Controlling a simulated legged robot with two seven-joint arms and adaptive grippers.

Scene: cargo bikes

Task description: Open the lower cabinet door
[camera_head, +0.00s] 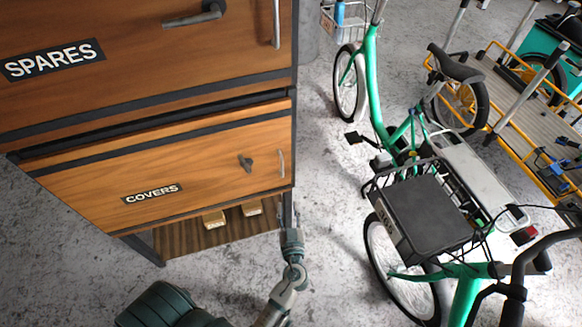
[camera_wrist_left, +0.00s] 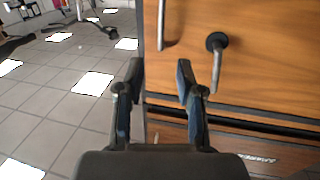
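The lower cabinet door (camera_head: 215,165) is orange wood with a COVERS label and looks shut. It has a dark turn latch (camera_head: 246,163) and a vertical metal bar handle (camera_head: 281,163) near its right edge. My left gripper (camera_head: 290,212) is just below the door's lower right corner, near the cabinet's right leg. In the left wrist view this gripper (camera_wrist_left: 158,76) is open, with nothing between its fingers. There, a wooden door panel shows beyond it, with a bar handle (camera_wrist_left: 164,22) and a lever latch (camera_wrist_left: 215,65). My right gripper is not in view.
An upper door (camera_head: 140,50) marked SPARES looks shut. An open shelf (camera_head: 230,232) with small boxes lies under the lower door. A green bicycle with a black case (camera_head: 425,213) stands right of the cabinet. Grey floor (camera_head: 330,190) lies clear between them.

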